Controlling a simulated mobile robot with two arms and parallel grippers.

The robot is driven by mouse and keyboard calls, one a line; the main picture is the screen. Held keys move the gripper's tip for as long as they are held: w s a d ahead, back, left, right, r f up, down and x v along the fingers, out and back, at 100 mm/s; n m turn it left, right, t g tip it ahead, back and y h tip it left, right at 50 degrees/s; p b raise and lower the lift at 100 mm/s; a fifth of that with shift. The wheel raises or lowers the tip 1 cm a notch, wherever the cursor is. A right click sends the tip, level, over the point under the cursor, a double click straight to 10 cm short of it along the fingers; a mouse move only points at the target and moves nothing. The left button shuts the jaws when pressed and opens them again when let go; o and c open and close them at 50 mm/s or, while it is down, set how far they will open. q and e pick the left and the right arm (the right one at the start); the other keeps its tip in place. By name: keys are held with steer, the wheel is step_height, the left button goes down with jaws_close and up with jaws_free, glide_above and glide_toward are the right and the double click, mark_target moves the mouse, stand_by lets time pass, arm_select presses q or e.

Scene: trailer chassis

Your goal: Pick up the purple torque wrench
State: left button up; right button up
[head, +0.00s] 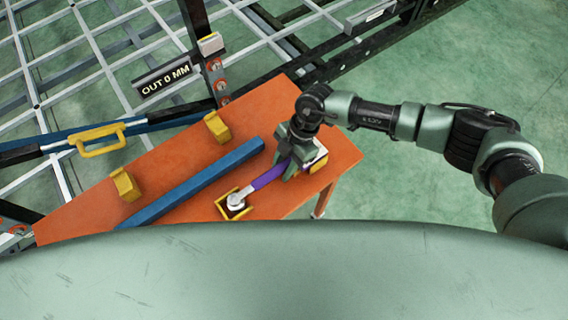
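The purple torque wrench (265,179) lies on the orange table (185,160), its round silver head (236,201) in a yellow holder (222,211) near the table's front edge. My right gripper (287,166) points down at the far end of the purple handle, with its fingers on either side of it. The gripper hides that end of the handle, and I cannot tell whether the fingers are closed on it. A white and yellow block (318,160) sits just right of the gripper. My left gripper is not in view.
A long blue bar (195,183) lies along the table beside the wrench. Two yellow blocks (216,127) (126,185) stand behind it. A grey trailer frame, a yellow handle (100,140) and an "OUT 0 MM" sign (163,80) are beyond the table. Green floor is clear at right.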

jaws_close()
steer(key=shift+r, duration=0.1)
steer(key=shift+r, duration=0.15)
